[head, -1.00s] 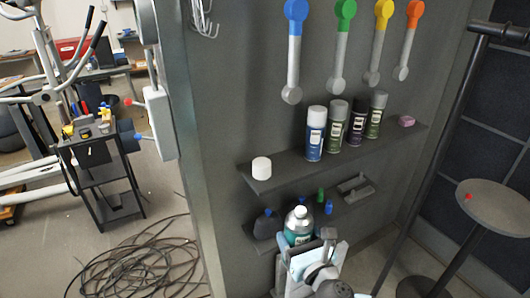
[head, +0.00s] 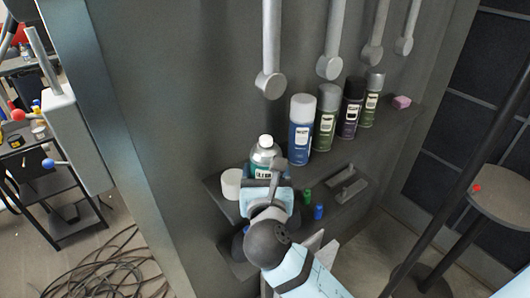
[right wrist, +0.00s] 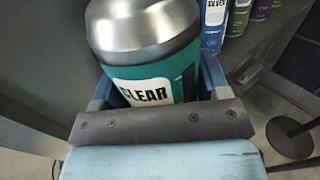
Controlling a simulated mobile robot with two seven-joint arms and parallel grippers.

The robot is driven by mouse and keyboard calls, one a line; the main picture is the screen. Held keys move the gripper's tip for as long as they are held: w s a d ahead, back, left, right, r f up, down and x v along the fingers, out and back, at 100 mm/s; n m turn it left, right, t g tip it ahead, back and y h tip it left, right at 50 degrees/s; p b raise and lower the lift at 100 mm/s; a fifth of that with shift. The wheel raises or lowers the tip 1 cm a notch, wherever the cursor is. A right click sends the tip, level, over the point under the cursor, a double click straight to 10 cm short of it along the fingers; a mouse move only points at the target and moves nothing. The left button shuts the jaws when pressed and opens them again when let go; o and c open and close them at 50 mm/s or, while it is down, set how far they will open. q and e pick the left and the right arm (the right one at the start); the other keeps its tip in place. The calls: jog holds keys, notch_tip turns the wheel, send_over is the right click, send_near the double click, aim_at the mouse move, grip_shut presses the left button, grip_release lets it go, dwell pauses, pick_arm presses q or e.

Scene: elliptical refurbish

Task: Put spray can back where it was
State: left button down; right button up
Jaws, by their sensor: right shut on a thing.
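The teal spray can (head: 264,157) has a silver top and a white cap, and stands upright in my right gripper (head: 266,178). In the right wrist view the can (right wrist: 155,80) shows a white "CLEAR" label, and my gripper's fingers (right wrist: 158,88) are shut on its sides. In the head view the can appears at the upper shelf (head: 215,187), between a white round container (head: 231,184) and a blue spray can (head: 301,135). My gripper hides its base, so I cannot tell whether it touches the shelf. My left gripper is not in view.
Green (head: 325,128), purple (head: 350,112) and dark green (head: 372,100) cans stand right of the blue one, then a pink block (head: 401,102). Small green (head: 308,195) and blue (head: 318,211) items are on the lower shelf. A round table (head: 505,212) stands at right.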

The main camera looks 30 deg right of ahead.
jog(key=shift+f+p+x, duration=0.15)
jog(key=shift+f+x, duration=0.4)
jog(key=shift+x, duration=1.85)
jog(key=shift+f+p+x, duration=0.15)
jog(key=shift+f+x, duration=0.4)
jog(key=shift+x, duration=1.8)
jog(key=shift+f+p+x, duration=0.15)
jog(key=shift+f+x, duration=0.45)
jog(key=shift+x, duration=1.8)
jog(key=shift+f, duration=0.1)
jog(key=o, duration=1)
jog(key=shift+s+a, duration=0.1)
jog(key=b+v, duration=0.1)
jog(key=v, duration=1.1)
